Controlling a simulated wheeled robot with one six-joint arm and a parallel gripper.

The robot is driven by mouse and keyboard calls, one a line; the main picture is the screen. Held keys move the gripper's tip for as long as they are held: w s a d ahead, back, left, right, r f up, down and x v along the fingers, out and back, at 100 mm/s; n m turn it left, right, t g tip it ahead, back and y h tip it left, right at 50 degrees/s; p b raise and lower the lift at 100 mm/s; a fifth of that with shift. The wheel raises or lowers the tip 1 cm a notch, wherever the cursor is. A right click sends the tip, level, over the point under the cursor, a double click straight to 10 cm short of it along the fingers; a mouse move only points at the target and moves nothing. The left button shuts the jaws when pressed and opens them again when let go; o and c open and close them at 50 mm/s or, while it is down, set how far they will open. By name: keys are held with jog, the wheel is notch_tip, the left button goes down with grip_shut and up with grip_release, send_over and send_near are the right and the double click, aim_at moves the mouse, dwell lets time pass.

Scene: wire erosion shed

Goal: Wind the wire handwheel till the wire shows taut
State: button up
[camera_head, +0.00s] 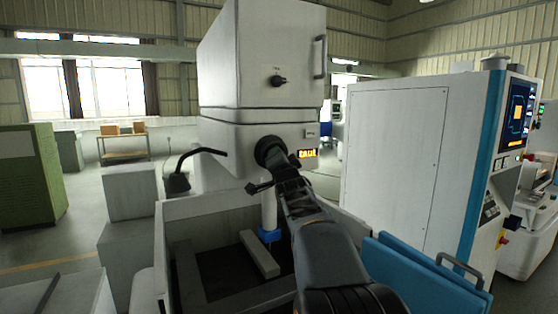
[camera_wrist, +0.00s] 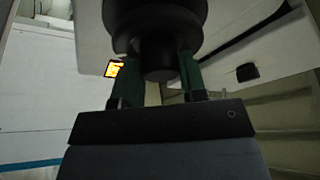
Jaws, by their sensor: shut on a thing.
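The dark round wire handwheel (camera_head: 264,148) is on the front of the white machine head, and it fills the top middle of the wrist view (camera_wrist: 155,22). My gripper (camera_head: 274,160) reaches it from the front; in the wrist view its green fingers (camera_wrist: 159,62) stand on both sides of the wheel's dark central part and are shut on it. My arm hides part of the wheel in the head view. A small amber display (camera_head: 307,153) is lit just right of the wheel and also shows in the wrist view (camera_wrist: 115,69); its text is too small to read.
A black rotary switch (camera_head: 279,81) is higher on the machine head. Below is an open tank (camera_head: 200,208) with a pale bar (camera_head: 259,254). Blue panels (camera_head: 420,275) and a white control cabinet (camera_head: 395,150) stand right.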

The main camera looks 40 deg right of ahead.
jog(key=shift+m, duration=0.3)
jog(key=o, duration=0.9)
jog(key=b+v, duration=0.4)
jog(key=v, duration=1)
jog(key=shift+a+r, duration=0.1)
jog(key=shift+r, duration=0.05)
jog(key=shift+w, duration=0.1)
